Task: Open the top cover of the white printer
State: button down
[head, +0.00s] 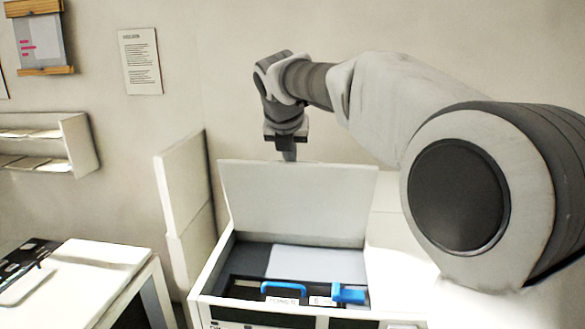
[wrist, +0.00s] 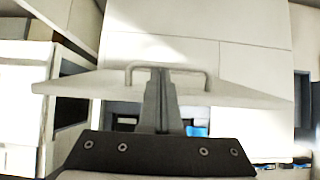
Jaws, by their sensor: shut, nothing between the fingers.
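The white printer (head: 213,272) stands below my arm in the head view. Its top cover (head: 298,200) is raised and stands steeply up at the back, so the inside shows. In there are a dark toner unit with a blue handle (head: 283,288) and a blue block (head: 348,294). My gripper (head: 289,157) is shut and empty, pointing down at the cover's upper edge; its tips are partly hidden there. In the wrist view the shut fingers (wrist: 158,74) overlap a thin bar handle (wrist: 207,78) on the cover (wrist: 235,92). I cannot tell whether they touch it.
A white upright panel (head: 182,185) stands left of the printer. A white-topped unit (head: 95,262) is at lower left. A wall shelf (head: 82,142), a notice (head: 141,62) and a clipboard (head: 40,42) are on the wall behind.

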jog(key=shift+g, duration=0.7)
jog(key=shift+w+d+r, duration=0.1)
jog(key=shift+w+r, duration=0.05)
jog(key=shift+w, duration=1.15)
jog(key=shift+w+r, duration=0.1)
jog(key=shift+w, duration=1.3)
jog(key=shift+r, duration=0.1)
